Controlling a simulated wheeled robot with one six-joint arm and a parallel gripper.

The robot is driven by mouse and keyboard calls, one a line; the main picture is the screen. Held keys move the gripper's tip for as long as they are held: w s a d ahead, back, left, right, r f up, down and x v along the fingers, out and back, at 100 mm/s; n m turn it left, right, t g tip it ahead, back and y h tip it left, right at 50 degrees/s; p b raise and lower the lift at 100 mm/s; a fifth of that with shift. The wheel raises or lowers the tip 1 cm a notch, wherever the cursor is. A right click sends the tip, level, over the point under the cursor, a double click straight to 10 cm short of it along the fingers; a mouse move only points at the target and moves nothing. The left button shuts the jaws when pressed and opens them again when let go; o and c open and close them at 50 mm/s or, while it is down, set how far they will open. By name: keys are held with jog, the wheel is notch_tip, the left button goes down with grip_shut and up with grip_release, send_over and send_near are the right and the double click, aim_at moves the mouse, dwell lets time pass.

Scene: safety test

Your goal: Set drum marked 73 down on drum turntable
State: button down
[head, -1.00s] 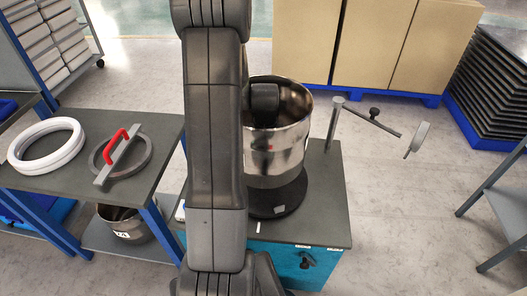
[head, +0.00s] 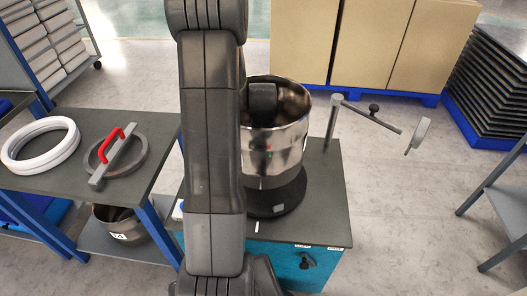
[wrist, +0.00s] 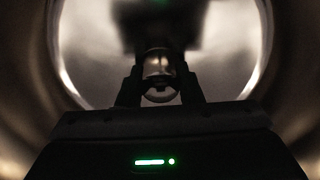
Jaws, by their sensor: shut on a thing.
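The steel drum (head: 277,150) stands upright and open-topped at the drum turntable (head: 283,203), a black disc on the teal cabinet's dark top. The drum's base is at the disc; I cannot tell whether it touches or hangs just above. No number on it can be read. My gripper (wrist: 160,92) reaches down inside the drum and is shut on part of it; the wrist view shows the jaws closed around a small shiny piece, with the drum's wall around them. My arm hides the drum's left side in the head view.
On the left table lie white rings (head: 40,145) and a red-handled lid (head: 116,158). Another labelled drum (head: 122,224) sits on the shelf below. Tall boxes (head: 375,45) stand behind.

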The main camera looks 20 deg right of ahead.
jog(key=shift+f+b, duration=2.55)
jog(key=shift+f, duration=1.1)
jog(key=c, duration=0.9)
grip_release()
jog(key=shift+f, duration=0.1)
notch_tip(320, 180, up, 14)
jog(key=shift+p, duration=1.1)
notch_tip(320, 180, up, 7)
jog(key=p, duration=0.6)
jog(key=shift+f, duration=0.15)
